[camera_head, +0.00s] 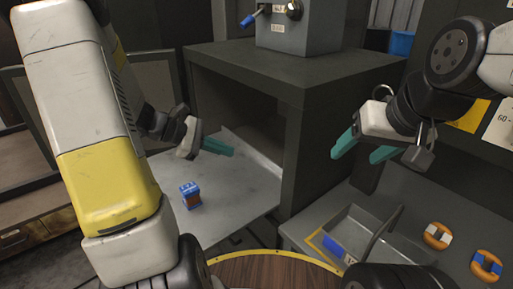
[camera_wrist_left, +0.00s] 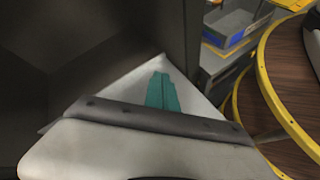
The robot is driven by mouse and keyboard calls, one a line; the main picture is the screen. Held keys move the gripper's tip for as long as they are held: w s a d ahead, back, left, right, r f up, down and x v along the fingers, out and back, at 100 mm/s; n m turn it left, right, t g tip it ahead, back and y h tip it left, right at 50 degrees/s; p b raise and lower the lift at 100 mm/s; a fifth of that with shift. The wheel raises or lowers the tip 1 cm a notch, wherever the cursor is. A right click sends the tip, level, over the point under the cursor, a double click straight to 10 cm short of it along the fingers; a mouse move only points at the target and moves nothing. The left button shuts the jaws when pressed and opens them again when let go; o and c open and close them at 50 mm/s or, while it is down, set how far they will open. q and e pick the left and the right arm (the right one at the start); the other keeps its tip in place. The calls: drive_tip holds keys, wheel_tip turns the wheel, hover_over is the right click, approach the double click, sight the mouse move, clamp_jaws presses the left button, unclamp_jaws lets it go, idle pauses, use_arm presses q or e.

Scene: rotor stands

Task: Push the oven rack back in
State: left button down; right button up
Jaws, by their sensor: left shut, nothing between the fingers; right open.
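The oven is a dark grey box (camera_head: 297,90) with an open front. The rack, a flat light grey sheet (camera_head: 240,188), sticks out of the opening toward the lower left. My left gripper (camera_head: 232,151) is shut and empty, with teal fingers above the rack near the opening. In the left wrist view the shut fingers (camera_wrist_left: 162,78) are seen against the pale rack (camera_wrist_left: 140,76); contact cannot be told. My right gripper (camera_head: 352,152) is open and empty, right of the oven.
A grey unit with a blue-handled lever (camera_head: 300,28) stands on the oven. To the right, a bench holds a grey tray (camera_head: 350,222) and two orange rings (camera_head: 437,236). A round wooden table with a yellow rim (camera_head: 270,268) is in front.

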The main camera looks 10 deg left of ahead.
sight(257, 154)
use_arm(q)
drive_tip(key=w+a+f+n+t, duration=0.2)
drive_tip(key=a+f+n, duration=0.1)
drive_tip(key=a+f, duration=0.1)
drive_tip(key=w+a+f+n+t, duration=0.2)
drive_tip(key=a+f+n, duration=0.1)
drive_tip(key=a+f, duration=0.1)
drive_tip(key=w+a+f+n+t, duration=0.2)
drive_tip(key=a+f+n, duration=0.1)
drive_tip(key=n, duration=0.1)
drive_tip(key=shift+w+a+f+y, duration=0.25)
drive_tip(key=shift+a+f+y, duration=0.15)
drive_tip(key=shift+w+f, duration=0.15)
drive_tip(key=shift+w, duration=0.05)
drive_tip(key=x, duration=1.5)
drive_tip(key=r+x, duration=0.1)
drive_tip(key=x, duration=0.6)
drive_tip(key=shift+w+d, duration=0.2)
drive_tip(key=shift+d, duration=0.1)
drive_tip(key=shift+w+d, duration=0.3)
drive_tip(key=shift+w, duration=0.05)
